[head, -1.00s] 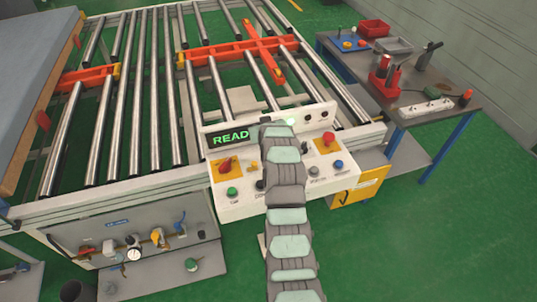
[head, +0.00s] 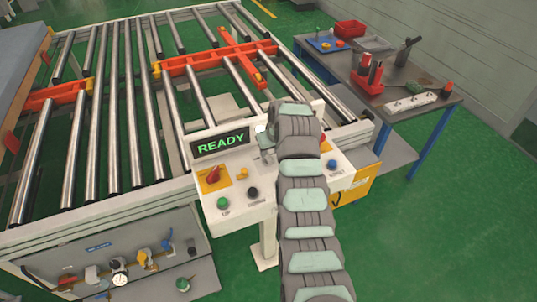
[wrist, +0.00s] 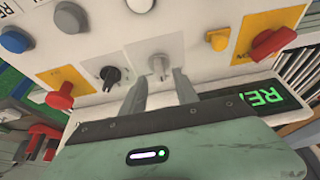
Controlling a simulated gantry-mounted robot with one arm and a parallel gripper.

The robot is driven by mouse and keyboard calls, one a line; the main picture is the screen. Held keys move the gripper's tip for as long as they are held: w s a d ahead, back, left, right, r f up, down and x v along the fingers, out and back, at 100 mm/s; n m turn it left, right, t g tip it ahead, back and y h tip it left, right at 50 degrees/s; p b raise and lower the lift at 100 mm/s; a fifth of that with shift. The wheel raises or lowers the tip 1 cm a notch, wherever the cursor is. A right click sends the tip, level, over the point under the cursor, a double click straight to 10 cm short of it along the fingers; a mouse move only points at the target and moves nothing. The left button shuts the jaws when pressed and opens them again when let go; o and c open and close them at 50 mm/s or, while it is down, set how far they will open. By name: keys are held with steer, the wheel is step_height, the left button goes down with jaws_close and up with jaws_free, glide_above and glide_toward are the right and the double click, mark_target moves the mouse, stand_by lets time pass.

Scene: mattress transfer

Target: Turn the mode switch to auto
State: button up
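In the wrist view, a grey-white rotary knob (wrist: 158,65) sits on the white control panel (wrist: 195,60). A black rotary knob (wrist: 110,76) with a pointer mark is to its left. I cannot read labels that tell which knob is the mode switch. My gripper (wrist: 161,77) is open, its two fingers pointing at the grey-white knob, which shows between the fingertips; contact cannot be told. In the head view my gripper (head: 267,143) is over the panel, right of the green READY display (head: 221,143), and my arm hides the middle of the panel.
A red switch (head: 213,175) on a yellow plate, a green button (head: 222,202) and a black button (head: 252,192) are left of my arm. A blue button (head: 332,165) is right. The roller conveyor (head: 130,120) lies behind. A tool table (head: 400,90) stands at right.

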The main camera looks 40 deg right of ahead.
mark_target(268, 155)
steer(key=shift+x, duration=2.1)
steer(key=shift+c, duration=0.4)
jaws_close()
